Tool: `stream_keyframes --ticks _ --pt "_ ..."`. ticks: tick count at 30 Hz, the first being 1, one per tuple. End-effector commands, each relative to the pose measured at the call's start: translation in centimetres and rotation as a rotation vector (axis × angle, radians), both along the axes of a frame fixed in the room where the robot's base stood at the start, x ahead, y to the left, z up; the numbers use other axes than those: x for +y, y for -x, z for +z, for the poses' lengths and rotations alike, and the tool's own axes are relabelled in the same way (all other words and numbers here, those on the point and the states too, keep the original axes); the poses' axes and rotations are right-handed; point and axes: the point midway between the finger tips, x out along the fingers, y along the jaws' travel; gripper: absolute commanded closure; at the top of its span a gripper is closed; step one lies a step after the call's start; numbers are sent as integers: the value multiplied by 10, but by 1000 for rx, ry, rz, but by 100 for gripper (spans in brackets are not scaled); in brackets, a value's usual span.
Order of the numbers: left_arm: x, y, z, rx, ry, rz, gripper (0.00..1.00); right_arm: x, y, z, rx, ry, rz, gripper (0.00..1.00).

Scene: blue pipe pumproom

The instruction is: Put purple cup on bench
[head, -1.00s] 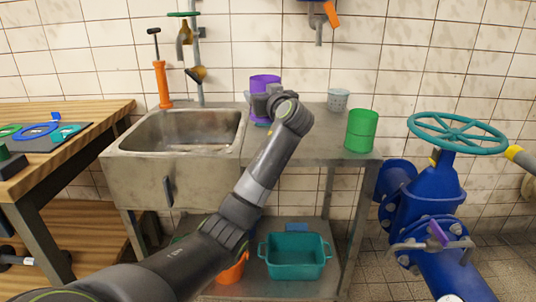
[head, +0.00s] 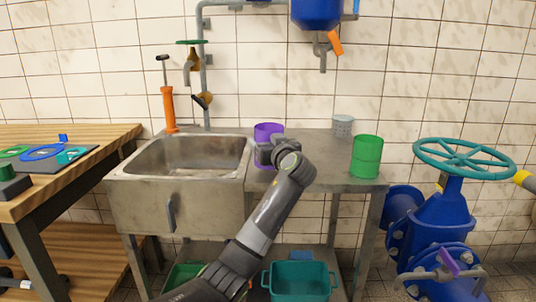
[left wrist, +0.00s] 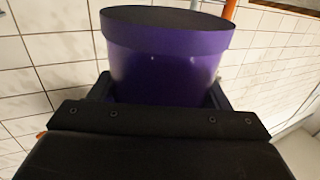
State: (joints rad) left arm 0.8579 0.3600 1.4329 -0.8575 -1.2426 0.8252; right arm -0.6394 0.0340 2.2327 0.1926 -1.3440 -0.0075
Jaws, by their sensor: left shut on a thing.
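The purple cup (head: 268,129) is in front of the metal sink counter's back part, right of the sink basin. My left gripper (head: 270,152) is shut on the cup and hides much of its side. Whether the cup's base touches the counter cannot be told. In the left wrist view the purple cup (left wrist: 165,65) fills the space between the dark fingers, with its wide rim at the top. The metal counter (head: 325,178) has bare top right of the gripper. A wooden bench (head: 105,131) stands at the left. My right gripper is not in view.
A green canister (head: 366,157) and a grey perforated cup (head: 342,125) stand on the counter at right. The sink basin (head: 190,158) is at left. A teal tub (head: 300,281) is below. A blue valve with teal wheel (head: 464,158) stands at right.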

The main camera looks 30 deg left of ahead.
Motion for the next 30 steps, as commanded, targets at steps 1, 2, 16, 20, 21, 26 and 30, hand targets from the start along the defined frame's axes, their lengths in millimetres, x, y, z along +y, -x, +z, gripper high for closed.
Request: stream_keyframes --ticks 1,2,16,20,21,26,30 --pt "0 0 -12 4 1 0 53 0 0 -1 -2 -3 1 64" --pt "0 0 -17 6 -1 1 53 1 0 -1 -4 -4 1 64" --pt "0 0 -32 1 -1 0 53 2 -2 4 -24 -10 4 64" --pt "0 0 -31 1 0 0 15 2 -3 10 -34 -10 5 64" --pt "0 0 -31 1 0 0 10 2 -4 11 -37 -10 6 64" --pt "0 0 -31 1 0 0 8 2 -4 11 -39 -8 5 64" --pt "0 0 -31 1 0 0 8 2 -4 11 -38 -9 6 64"
